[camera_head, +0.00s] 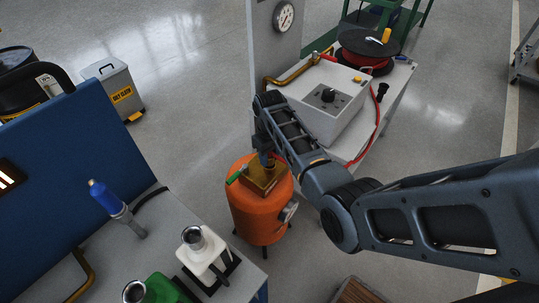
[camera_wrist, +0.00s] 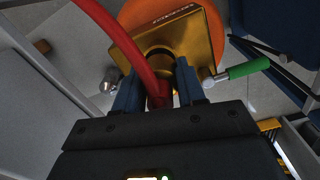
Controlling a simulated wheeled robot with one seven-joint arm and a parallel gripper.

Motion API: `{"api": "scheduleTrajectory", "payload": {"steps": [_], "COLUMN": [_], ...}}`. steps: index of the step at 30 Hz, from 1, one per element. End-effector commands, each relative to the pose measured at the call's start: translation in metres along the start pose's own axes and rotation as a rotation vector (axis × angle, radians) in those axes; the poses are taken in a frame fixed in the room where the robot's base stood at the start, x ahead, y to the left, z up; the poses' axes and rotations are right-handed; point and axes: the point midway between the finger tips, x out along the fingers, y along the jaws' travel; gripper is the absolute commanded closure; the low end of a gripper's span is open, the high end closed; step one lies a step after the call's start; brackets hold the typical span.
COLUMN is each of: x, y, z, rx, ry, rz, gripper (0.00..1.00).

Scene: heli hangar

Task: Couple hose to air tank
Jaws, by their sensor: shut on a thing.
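The orange air tank (camera_head: 262,215) stands upright on the floor at centre, with a brass block (camera_head: 264,178) and a green-handled valve (camera_head: 237,174) on top. My gripper (camera_head: 267,157) is right over the brass block. In the wrist view, my gripper (camera_wrist: 159,78) is shut on the end of the red hose (camera_wrist: 122,42). The hose comes in from the upper left and passes down between the fingers. The brass block (camera_wrist: 200,40), its dark round opening and the green handle (camera_wrist: 248,68) lie just beyond the fingertips. Fingers and hose hide the hose's tip, so I cannot tell whether it touches the fitting.
A white cart (camera_head: 395,82) behind carries a control box (camera_head: 325,100), a hose reel (camera_head: 368,48) and a brass pipe (camera_head: 288,77). A workbench (camera_head: 150,255) with a blue-handled tool (camera_head: 106,198) and a white jug (camera_head: 203,255) stands at front left.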

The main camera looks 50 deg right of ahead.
Motion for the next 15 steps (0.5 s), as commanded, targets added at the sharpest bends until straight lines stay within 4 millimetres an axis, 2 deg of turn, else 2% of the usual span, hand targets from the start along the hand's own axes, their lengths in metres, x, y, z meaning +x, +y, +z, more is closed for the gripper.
{"api": "scheduleTrajectory", "payload": {"steps": [11, 12, 15], "x": [0.011, 0.0099, 0.0097], "y": [0.0001, 0.0002, 0.0001], "z": [-0.0004, -0.0005, -0.0004], "rx": [0.0, 0.0, 0.0], "ry": [0.001, 0.002, 0.001], "rz": [0.0, 0.0, 0.0], "gripper": [0.96, 0.58, 0.48]}}
